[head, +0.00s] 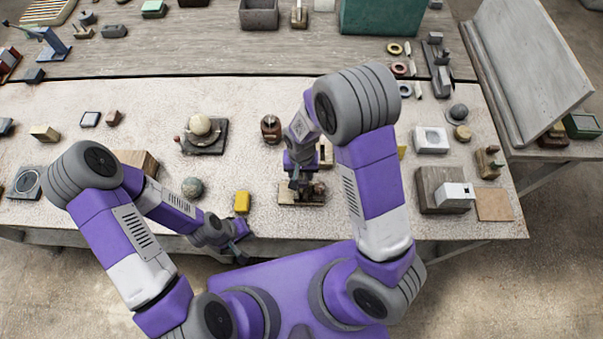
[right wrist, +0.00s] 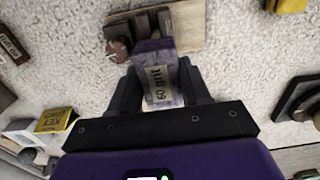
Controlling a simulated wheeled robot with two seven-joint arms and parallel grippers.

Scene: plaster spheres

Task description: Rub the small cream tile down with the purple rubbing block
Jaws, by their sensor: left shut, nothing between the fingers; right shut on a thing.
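My right gripper (head: 295,183) is shut on the purple rubbing block, above a wooden board (head: 287,201) near the table's front edge. In the right wrist view, the block (right wrist: 152,57) with its "60 grit" label sits between the fingers (right wrist: 155,82), in front of the board (right wrist: 190,42). I cannot tell whether the block touches anything. I cannot surely pick out the small cream tile; the gripper and block cover part of the board. My left gripper (head: 240,255) is shut and empty, low by the front edge.
A yellow block (head: 242,202) and a grey ball (head: 192,188) are left of the board. A pale sphere (head: 199,124) stands on a dark plate behind them. A brown jar (head: 271,128) is behind the board. A white block (head: 431,139) is to the right.

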